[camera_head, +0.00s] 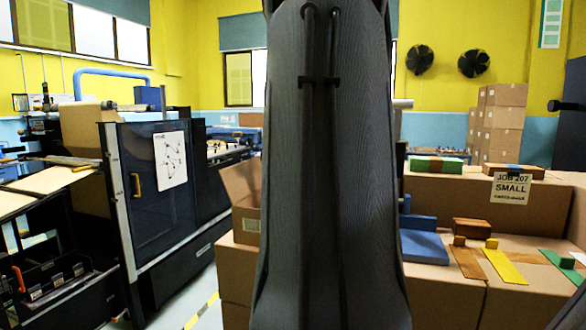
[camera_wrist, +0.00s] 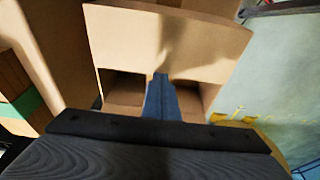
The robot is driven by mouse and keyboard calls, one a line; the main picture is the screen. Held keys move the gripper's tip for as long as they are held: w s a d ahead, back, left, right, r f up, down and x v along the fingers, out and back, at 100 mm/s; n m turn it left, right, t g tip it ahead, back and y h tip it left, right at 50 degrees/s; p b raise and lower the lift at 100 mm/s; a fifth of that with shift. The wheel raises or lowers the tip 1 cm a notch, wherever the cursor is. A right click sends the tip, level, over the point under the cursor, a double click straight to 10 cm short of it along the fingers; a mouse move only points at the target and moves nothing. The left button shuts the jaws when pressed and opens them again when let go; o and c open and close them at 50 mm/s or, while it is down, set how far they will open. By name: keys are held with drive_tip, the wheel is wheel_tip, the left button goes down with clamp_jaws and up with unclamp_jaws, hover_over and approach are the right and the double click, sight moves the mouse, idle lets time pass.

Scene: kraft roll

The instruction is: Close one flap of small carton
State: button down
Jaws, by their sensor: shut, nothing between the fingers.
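The small carton (camera_head: 246,226) is brown cardboard and stands just left of my arm in the head view, its right part hidden by the arm. One flap (camera_head: 238,182) stands up and leans outward at its left. In the wrist view the carton (camera_wrist: 205,73) fills the upper middle, with a broad tan panel and dark openings either side of my gripper. My gripper (camera_wrist: 160,76) shows as narrow blue fingers, shut and empty, pointing at the carton over its opening. Whether the fingertips touch the cardboard, I cannot tell. In the head view my arm hides the gripper.
A cardboard-coloured bench holds a box with a sign (camera_head: 510,187) reading JOB 207 SMALL, a blue block (camera_head: 424,247), a brown block (camera_head: 472,228) and a yellow strip (camera_head: 504,266). A dark machine (camera_head: 160,220) stands left. Floor shows between machine and bench.

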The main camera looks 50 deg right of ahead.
drive_tip(key=shift+a+f, duration=0.1)
drive_tip(key=shift+f, duration=0.15)
idle(0.3)
drive_tip(key=shift+r, duration=0.15)
drive_tip(key=shift+w+p+v, duration=0.25)
drive_tip(key=shift+p+v, duration=0.95)
drive_tip(key=shift+p, duration=0.1)
drive_tip(key=shift+w+p+v, duration=0.25)
drive_tip(key=shift+p+v, duration=0.95)
drive_tip(key=shift+p, duration=0.1)
drive_tip(key=w+b+v, duration=0.2)
drive_tip(key=v, duration=0.8)
drive_tip(key=shift+w+a+r, duration=0.2)
drive_tip(key=shift+a+r, duration=0.3)
